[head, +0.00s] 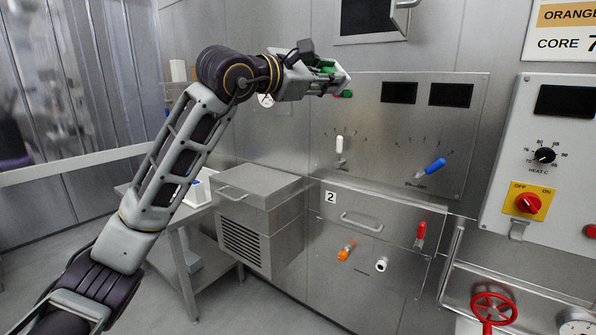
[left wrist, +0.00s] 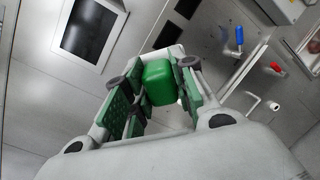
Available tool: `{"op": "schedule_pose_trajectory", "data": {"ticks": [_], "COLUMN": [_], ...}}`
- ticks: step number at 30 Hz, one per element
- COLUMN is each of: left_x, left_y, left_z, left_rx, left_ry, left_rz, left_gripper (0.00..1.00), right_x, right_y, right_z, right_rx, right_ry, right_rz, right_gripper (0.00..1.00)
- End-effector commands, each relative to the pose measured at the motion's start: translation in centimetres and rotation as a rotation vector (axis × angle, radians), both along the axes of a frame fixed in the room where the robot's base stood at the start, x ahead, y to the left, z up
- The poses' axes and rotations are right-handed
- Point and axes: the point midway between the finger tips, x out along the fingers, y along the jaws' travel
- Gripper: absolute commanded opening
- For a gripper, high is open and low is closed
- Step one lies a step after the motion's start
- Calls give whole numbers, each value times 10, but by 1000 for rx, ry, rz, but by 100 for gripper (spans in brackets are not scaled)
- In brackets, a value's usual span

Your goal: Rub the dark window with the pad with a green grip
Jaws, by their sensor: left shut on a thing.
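My left gripper (head: 335,78) is shut on the green grip of the pad, in front of the upper steel panel. In the left wrist view the green grip (left wrist: 160,82) sits between the fingers of my left gripper (left wrist: 153,92). A pale part, perhaps the pad, shows just beyond the grip; most of it is hidden. The dark window (head: 368,17) is at the top of the head view, above and right of my gripper, and apart from it. It also shows at the upper left of the left wrist view (left wrist: 90,28) in a light frame. My right gripper is not in view.
A metal handle (head: 404,12) juts out beside the window. Below, the panel carries small dark displays (head: 399,92), a white lever (head: 339,146) and a blue lever (head: 432,167). A steel box (head: 262,185) stands out at lower left; a control box (head: 545,160) is at right.

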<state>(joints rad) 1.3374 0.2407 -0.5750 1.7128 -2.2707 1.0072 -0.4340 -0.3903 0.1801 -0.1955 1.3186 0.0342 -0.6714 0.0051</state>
Motion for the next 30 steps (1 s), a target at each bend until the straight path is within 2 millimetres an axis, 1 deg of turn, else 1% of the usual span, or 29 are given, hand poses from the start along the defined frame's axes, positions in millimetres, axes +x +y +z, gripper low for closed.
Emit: {"op": "schedule_pose_trajectory", "data": {"ticks": [1,15,30], "left_x": [3,23,36], "left_y": [2,22,51], "left_z": [-7,-73,-144], "left_rx": [-1,0,0], "left_ry": [2,2,3], "left_rz": [-4,-15,11], "left_gripper": [7,7,7], "right_x": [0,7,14], "right_y": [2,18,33], "right_z": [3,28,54], "right_rx": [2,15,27], "right_ry": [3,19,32], "right_rz": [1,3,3], "right_gripper": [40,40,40]}}
